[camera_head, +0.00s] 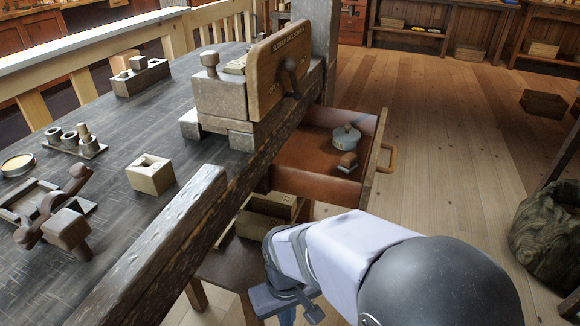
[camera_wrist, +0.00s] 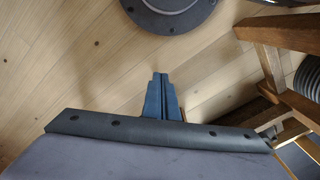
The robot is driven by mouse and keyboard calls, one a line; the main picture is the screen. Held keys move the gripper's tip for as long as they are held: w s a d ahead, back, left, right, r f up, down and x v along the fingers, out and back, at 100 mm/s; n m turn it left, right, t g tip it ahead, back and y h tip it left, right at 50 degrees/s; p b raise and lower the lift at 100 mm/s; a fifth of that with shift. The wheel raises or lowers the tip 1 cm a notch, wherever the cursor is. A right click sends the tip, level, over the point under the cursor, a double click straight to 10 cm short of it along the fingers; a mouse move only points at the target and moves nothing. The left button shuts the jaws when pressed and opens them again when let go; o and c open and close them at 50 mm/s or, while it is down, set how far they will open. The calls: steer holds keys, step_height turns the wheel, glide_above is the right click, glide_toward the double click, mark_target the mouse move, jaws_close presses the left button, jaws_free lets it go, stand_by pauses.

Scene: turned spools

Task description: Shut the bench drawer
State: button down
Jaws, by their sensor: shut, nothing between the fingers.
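The bench drawer (camera_head: 310,175) stands pulled out from under the right side of the bench, with its inside showing in the head view. Its front panel (camera_head: 376,152) faces right and carries a wooden handle (camera_head: 389,158). A round grey lidded tin (camera_head: 346,138) and a small brown-topped block (camera_head: 347,162) lie in it. My gripper (camera_head: 287,317) is low, in front of and below the drawer, apart from it, and points down at the picture's bottom edge. In the wrist view my gripper's blue fingers (camera_wrist: 160,76) are together and empty over the floor. The drawer cannot be made out there.
The dark bench top (camera_head: 110,140) bears a vise-like block with a wooden plate (camera_head: 283,68), a pale box (camera_head: 150,174) and several small tools. A lower shelf (camera_head: 235,250) holds boxes. Wooden legs (camera_wrist: 268,62) stand at right in the wrist view. Floor (camera_head: 450,130) right of the drawer is clear.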

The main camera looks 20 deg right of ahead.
steer(key=s+d+r+m+y+p, duration=0.1)
steer(key=s+d+r+m+p, duration=0.1)
steer(key=d+r+m+p, duration=0.7)
steer(key=s+d+r+m+y+p, duration=0.2)
steer(key=d+r+m+p, duration=0.2)
steer(key=d+r+p, duration=1)
steer(key=w+d+r+m+t+p, duration=0.3)
steer(key=w+d+r+m+p, duration=0.2)
steer(key=w+d+m, duration=0.4)
steer(key=shift+w+d+r+m+p, duration=0.15)
steer(key=shift+w+d+m+p, duration=0.3)
steer(key=shift+d+m, duration=1.6)
steer(key=shift+s+a+m, duration=0.1)
steer(key=shift+a+m, duration=0.35)
steer(key=shift+a, duration=0.05)
